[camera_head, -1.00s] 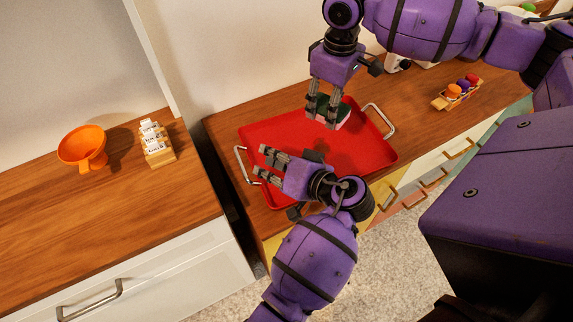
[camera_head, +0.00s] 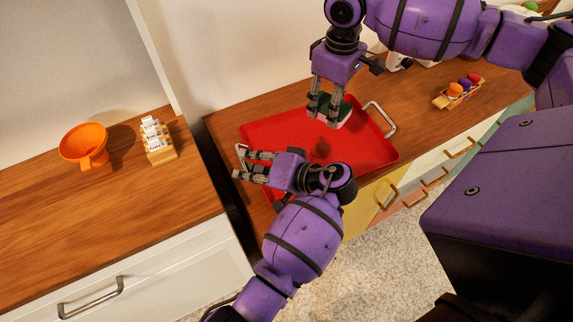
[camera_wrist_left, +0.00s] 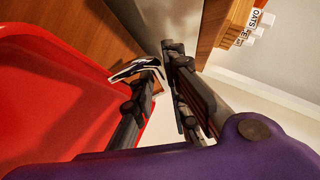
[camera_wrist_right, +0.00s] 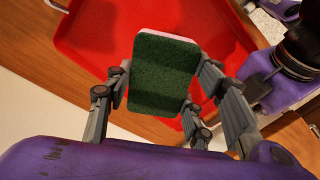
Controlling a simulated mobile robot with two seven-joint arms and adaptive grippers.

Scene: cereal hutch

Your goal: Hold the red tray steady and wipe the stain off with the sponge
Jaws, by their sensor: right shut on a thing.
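The red tray (camera_head: 365,150) lies on the wooden counter, with a dark stain (camera_head: 321,148) near its middle. My left gripper (camera_head: 242,165) is at the tray's left end by the metal left handle (camera_head: 240,150). In the left wrist view its fingers (camera_wrist_left: 160,65) are apart, with the handle (camera_wrist_left: 133,68) close at their tips; contact is unclear. My right gripper (camera_head: 322,118) is shut on the sponge (camera_wrist_right: 165,75), which has a green face and a pale layer. It holds the sponge over the tray's back part, behind the stain.
The tray's right handle (camera_head: 381,118) is free. A small holder with coloured items (camera_head: 456,92) stands further right on the counter. On the separate left counter are an orange funnel-like bowl (camera_head: 84,143) and a wooden block with white labels (camera_head: 157,140). A dark gap (camera_head: 215,190) separates the counters.

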